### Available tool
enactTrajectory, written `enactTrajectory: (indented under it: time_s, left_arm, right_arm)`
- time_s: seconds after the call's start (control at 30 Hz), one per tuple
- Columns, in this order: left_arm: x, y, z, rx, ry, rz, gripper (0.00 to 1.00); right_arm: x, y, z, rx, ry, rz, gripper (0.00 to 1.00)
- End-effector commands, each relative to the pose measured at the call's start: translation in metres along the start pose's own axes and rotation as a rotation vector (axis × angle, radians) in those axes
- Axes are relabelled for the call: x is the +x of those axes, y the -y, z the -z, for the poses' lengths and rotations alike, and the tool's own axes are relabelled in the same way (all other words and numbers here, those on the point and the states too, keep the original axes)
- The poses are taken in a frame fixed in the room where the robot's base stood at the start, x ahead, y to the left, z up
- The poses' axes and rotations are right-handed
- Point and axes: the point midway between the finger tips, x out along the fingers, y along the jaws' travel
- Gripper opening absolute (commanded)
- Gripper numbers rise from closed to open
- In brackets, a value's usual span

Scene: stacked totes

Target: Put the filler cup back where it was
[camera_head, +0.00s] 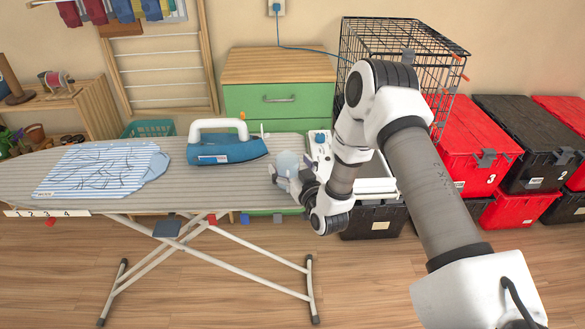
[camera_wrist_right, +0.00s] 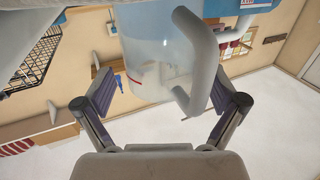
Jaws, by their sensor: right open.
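The filler cup (camera_head: 287,161) is a small, pale, see-through cup near the right end of the ironing board (camera_head: 225,184). In the right wrist view the filler cup (camera_wrist_right: 150,45) is large and clear, with a thick whitish handle and a red mark low on its wall. My right gripper (camera_head: 284,182) is open at the cup, and its fingers (camera_wrist_right: 165,92) are spread on either side of the cup and handle, with gaps visible. I cannot tell whether the cup rests on the board. My left gripper is not in view.
A blue iron (camera_head: 228,150) and a striped shirt (camera_head: 100,168) lie on the board. A white device (camera_head: 320,147) stands right of the cup. Behind are a green drawer cabinet (camera_head: 280,100) and a wire cage (camera_head: 400,40). Red and black totes (camera_head: 475,145) are stacked at right.

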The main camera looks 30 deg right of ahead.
Motion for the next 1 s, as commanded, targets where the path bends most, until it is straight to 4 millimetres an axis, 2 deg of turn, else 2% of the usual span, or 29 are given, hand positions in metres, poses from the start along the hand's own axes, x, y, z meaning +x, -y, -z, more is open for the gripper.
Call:
enactTrajectory:
  time_s: [0.17, 0.4, 0.5, 0.6, 0.67, 0.77, 0.83, 0.87, 0.9, 0.97, 1.0]
  left_arm:
    - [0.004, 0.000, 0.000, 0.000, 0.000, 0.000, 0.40]
    - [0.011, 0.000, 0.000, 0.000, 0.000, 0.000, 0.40]
    - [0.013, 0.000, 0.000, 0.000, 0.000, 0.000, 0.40]
    - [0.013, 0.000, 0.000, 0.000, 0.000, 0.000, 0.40]
    - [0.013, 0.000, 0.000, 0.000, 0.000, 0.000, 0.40]
    - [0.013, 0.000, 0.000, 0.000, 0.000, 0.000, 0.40]
    - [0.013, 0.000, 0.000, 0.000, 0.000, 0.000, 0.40]
    - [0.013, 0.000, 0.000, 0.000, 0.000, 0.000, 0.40]
    - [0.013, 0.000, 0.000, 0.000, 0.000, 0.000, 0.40]
    - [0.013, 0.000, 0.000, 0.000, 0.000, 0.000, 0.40]
    - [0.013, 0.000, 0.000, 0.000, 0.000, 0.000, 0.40]
  right_arm:
    - [-0.024, -0.001, -0.002, 0.003, 0.003, -0.002, 0.95]
    - [-0.086, -0.001, -0.002, 0.004, 0.004, -0.001, 0.95]
    - [-0.105, 0.000, -0.002, 0.003, 0.003, -0.001, 0.95]
    - [-0.116, 0.000, -0.002, 0.001, 0.006, 0.000, 0.95]
    - [-0.120, 0.006, -0.010, 0.000, 0.044, 0.017, 0.95]
    - [-0.134, 0.033, -0.057, -0.004, 0.247, 0.089, 0.95]
    - [-0.162, 0.057, -0.111, -0.009, 0.495, 0.151, 0.95]
    - [-0.180, 0.067, -0.135, -0.012, 0.616, 0.172, 0.95]
    - [-0.209, 0.077, -0.166, -0.020, 0.784, 0.189, 0.95]
    - [-0.259, 0.085, -0.202, -0.034, 1.025, 0.193, 0.95]
    - [-0.292, 0.087, -0.220, -0.047, 1.170, 0.184, 0.95]
